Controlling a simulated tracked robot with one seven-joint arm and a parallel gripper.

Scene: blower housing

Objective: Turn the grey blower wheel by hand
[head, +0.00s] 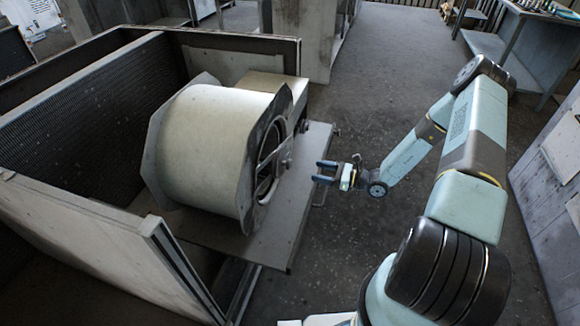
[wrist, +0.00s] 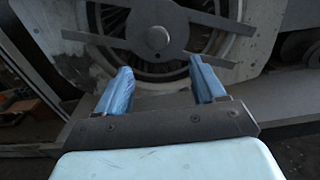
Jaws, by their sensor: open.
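The blower housing (head: 205,140) is a large cream drum with grey end plates, seen in the head view inside an open metal cabinet. Its round side opening faces right, and the grey blower wheel (head: 264,172) shows only in part there, behind bracket arms and a hub. In the wrist view the dark slatted wheel (wrist: 158,72) shows behind a flat crossbar with a round hub (wrist: 157,38). My gripper (head: 319,172) is open, with two blue fingers pointing at the opening. It is apart from the housing, to its right. In the wrist view the gripper (wrist: 160,88) has nothing between its fingers.
The cabinet's frame (head: 160,245) surrounds the housing at left and front. A grey shelf plate (head: 285,225) juts out below the opening, under the gripper's side. A workbench (head: 520,50) stands at the back right. The floor (head: 375,70) behind the arm is clear.

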